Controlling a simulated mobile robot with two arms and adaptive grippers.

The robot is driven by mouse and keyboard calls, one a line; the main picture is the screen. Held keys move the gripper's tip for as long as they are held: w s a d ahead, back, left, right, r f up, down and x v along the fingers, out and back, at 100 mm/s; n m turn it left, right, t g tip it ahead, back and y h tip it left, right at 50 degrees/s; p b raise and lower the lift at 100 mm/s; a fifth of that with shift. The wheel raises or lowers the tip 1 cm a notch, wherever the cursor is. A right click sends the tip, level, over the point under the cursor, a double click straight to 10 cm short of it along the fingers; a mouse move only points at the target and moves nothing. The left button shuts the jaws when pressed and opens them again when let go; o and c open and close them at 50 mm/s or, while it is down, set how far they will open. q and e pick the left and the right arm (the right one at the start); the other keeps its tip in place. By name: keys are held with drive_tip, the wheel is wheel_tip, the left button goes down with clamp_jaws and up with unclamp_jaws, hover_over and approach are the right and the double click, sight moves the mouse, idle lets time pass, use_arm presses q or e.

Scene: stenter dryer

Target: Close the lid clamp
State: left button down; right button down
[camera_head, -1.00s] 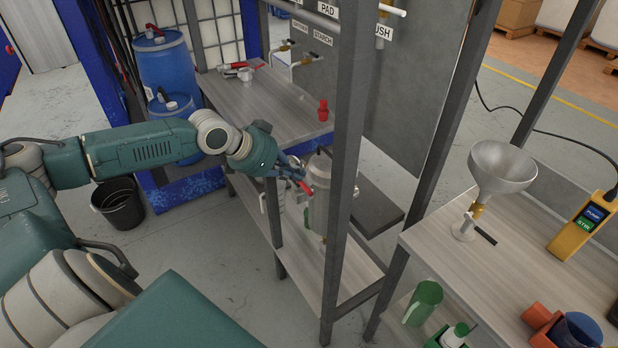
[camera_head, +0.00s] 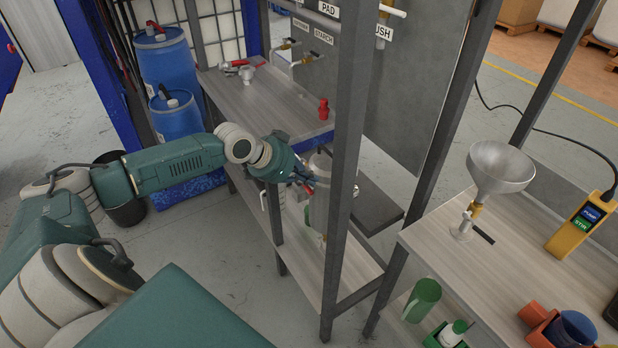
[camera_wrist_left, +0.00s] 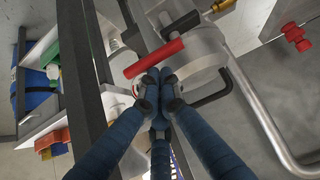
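The lid clamp's red handle (camera_wrist_left: 153,58) lies just beyond the fingertips of my left gripper (camera_wrist_left: 158,82) in the left wrist view. The fingertips are drawn together, very close to the handle or touching it; I cannot tell which. The handle does not appear to be between the fingers. The clamp sits by the metal canister (camera_wrist_left: 205,50). In the head view, the canister (camera_head: 320,195) stands behind the rack post. My left gripper (camera_head: 302,176) is at its upper left side, and a small red part of the handle (camera_head: 309,188) shows there. My right gripper is not in view.
A dark rack post (camera_head: 343,150) stands in front of the canister. Above is a wooden shelf (camera_head: 255,105) with a red fitting (camera_head: 323,109). A bench (camera_head: 430,240) to the right carries a funnel (camera_head: 500,170). A curved pipe (camera_wrist_left: 265,120) passes right of the canister in the wrist view.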

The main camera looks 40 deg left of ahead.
use_arm(q)
drive_tip(key=shift+s+m, duration=0.1)
drive_tip(key=shift+m, duration=0.2)
drive_tip(key=shift+a+h+b, duration=0.1)
drive_tip(key=shift+h+b, duration=0.2)
drive_tip(key=shift+b, duration=0.05)
